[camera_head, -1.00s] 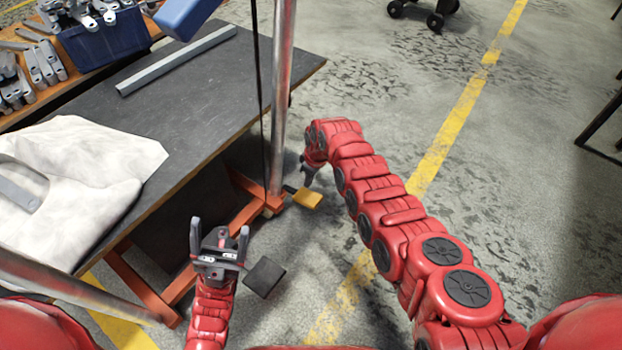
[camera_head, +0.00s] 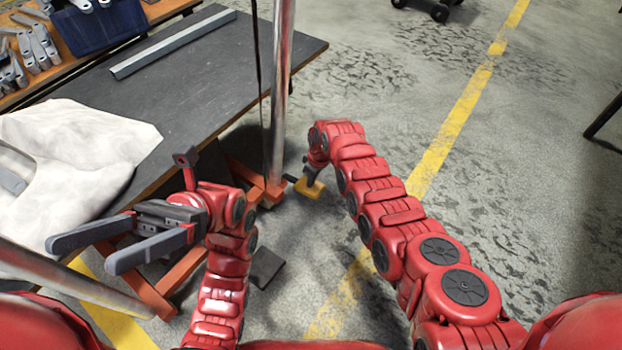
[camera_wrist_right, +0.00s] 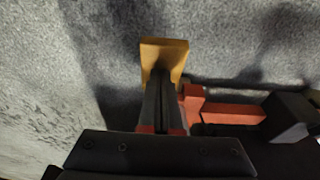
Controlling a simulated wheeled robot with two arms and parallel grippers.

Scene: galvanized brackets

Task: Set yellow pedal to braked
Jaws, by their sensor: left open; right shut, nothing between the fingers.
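The yellow pedal (camera_head: 310,189) is low by the floor, at the foot of the metal post on the orange frame. It also shows in the right wrist view (camera_wrist_right: 164,52). My right gripper (camera_head: 313,176) reaches down to the pedal. In the right wrist view its closed fingers (camera_wrist_right: 160,85) overlap the pedal's near edge; nothing is between them. Whether they press on it I cannot tell. My left gripper (camera_head: 105,245) is open and empty, pointing left by the front edge of the table, near the white cloth.
The dark-topped table (camera_head: 200,95) carries a grey metal bar (camera_head: 172,52) and a white cloth (camera_head: 70,150). A metal post (camera_head: 280,95) stands at the table's corner. The floor on the right is open.

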